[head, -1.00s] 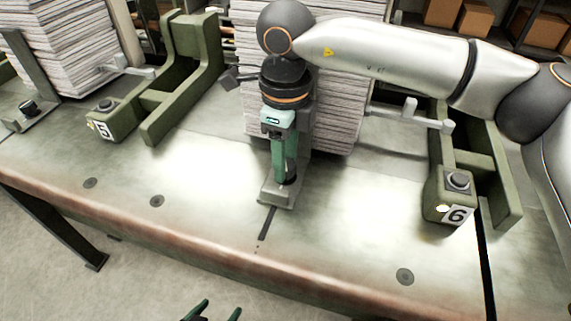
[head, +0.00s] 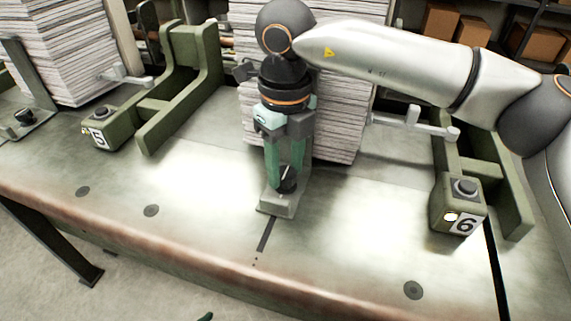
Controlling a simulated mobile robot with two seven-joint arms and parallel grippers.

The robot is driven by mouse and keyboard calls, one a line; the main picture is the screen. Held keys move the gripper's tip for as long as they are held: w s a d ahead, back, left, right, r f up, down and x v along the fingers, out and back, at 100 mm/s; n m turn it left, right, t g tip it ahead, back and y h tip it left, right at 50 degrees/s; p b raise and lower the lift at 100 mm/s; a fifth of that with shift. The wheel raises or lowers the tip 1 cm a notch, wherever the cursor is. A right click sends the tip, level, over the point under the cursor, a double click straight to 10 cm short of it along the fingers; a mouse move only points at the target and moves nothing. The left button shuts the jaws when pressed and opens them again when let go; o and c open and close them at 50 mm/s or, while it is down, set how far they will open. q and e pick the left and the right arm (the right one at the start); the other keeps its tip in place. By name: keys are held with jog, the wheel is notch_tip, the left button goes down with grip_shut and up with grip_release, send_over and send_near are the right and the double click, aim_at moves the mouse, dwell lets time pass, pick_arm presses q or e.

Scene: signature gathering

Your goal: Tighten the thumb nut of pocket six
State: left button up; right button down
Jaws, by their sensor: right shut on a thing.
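The thumb nut (head: 287,183) is a dark knob on the grey foot plate (head: 282,208) in front of the middle paper stack. My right gripper (head: 284,183) points down over the plate, its green fingers on either side of the nut and shut on it. The fingers hide part of the nut. A white label with a black 6 (head: 465,224) is on the green block of pocket six (head: 447,205) at the right. Only a small green tip of my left gripper (head: 205,317) shows at the bottom edge.
The middle paper stack (head: 340,120) stands just behind my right gripper. Pocket five's green block (head: 110,130) and another stack (head: 70,50) are at the left. A grey lever (head: 415,122) sticks out toward pocket six. The bench front (head: 200,240) is clear.

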aim_at(286, 173)
jog(key=shift+c, duration=1.8)
grip_release()
notch_tip(286, 173, up, 13)
jog(key=p, duration=0.1)
jog(key=shift+f, duration=0.2)
